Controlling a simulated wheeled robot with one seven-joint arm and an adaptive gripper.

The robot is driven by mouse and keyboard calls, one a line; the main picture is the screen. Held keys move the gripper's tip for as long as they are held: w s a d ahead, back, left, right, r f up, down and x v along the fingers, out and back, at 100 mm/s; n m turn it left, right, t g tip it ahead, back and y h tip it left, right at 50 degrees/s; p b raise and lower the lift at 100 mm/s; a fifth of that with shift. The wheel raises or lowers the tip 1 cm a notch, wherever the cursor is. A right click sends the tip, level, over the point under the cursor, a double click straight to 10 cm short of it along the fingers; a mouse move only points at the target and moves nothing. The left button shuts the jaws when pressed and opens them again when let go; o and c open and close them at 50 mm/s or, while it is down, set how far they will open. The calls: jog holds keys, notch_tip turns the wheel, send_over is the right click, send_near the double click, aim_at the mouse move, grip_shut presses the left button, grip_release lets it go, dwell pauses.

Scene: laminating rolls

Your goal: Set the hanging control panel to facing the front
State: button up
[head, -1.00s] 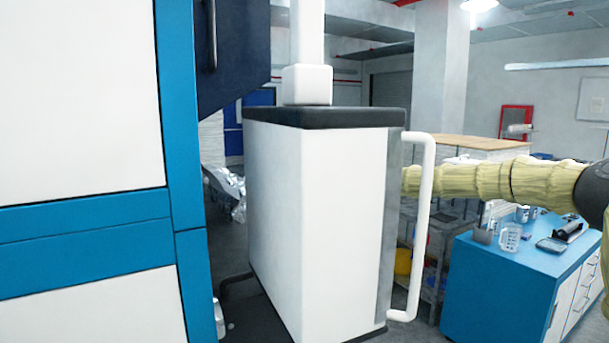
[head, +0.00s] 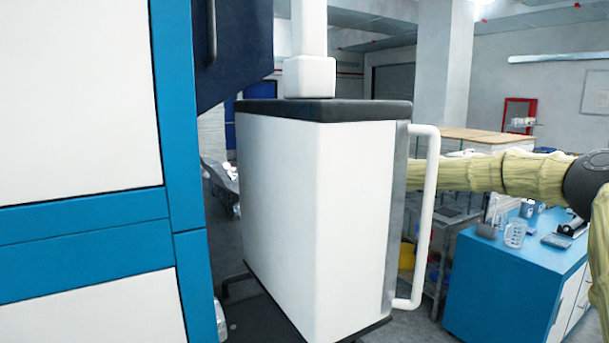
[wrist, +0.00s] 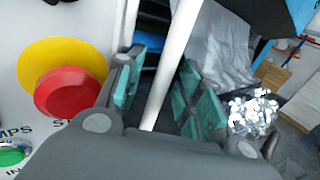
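The hanging control panel (head: 330,200) is a white box with a dark top, hanging from a white post. In the head view its plain faces show and it stands turned at an angle. A white bar handle (head: 431,210) runs down its right side. My arm passes behind the panel, which hides my gripper there. In the wrist view my gripper (wrist: 168,95) is open, its teal pads on either side of a white bar (wrist: 173,65); contact is unclear. The panel's button face is at left, with a red button (wrist: 68,92) on a yellow disc and a green button (wrist: 12,156).
A large white and blue machine (head: 85,215) stands close on the left. A blue cabinet (head: 510,270) with cups and tools is at right. A wrinkled silver bundle (wrist: 252,112) lies beyond my gripper. Some floor shows between panel and cabinet.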

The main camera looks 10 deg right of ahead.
jog(key=v, duration=1.2)
dwell(0.5)
